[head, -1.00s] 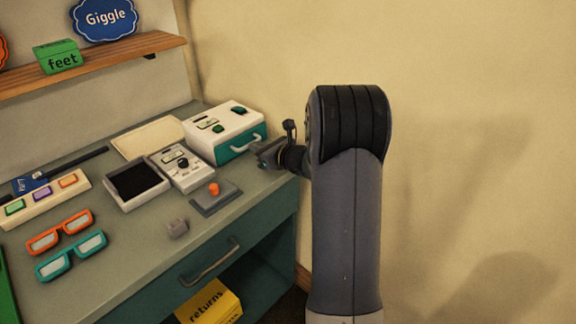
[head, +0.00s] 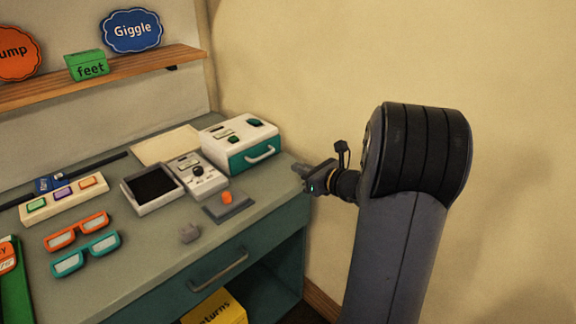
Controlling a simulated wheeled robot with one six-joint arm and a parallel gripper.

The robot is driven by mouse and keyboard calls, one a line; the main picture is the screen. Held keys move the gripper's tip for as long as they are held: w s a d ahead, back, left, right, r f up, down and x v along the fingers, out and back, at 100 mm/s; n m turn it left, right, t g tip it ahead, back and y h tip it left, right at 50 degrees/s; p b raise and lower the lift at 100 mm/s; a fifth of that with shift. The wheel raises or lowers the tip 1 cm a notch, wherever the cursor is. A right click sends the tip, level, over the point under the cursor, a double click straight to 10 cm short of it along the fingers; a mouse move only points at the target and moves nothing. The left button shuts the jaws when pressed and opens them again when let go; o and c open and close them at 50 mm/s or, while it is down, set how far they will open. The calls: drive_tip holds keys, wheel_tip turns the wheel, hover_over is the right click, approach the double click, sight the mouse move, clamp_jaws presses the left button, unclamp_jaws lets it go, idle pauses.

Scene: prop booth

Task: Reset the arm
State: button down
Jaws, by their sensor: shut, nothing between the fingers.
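My gripper (head: 301,174) shows in the head view, at the right end of the counter, just right of the white box with a teal drawer (head: 240,142). It is shut and holds nothing. The fingertips are small and seen partly from behind, and point left toward the counter. My arm rises at the right of the picture and bends down to the gripper.
A shelf (head: 120,70) hangs behind. A yellow box (head: 215,308) sits below.

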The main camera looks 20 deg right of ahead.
sight(264, 156)
drive_tip(key=shift+v, duration=0.85)
drive_tip(key=shift+w, duration=0.1)
drive_tip(key=x, duration=1.3)
drive_tip(key=shift+w, duration=0.1)
drive_tip(key=shift+a, duration=0.1)
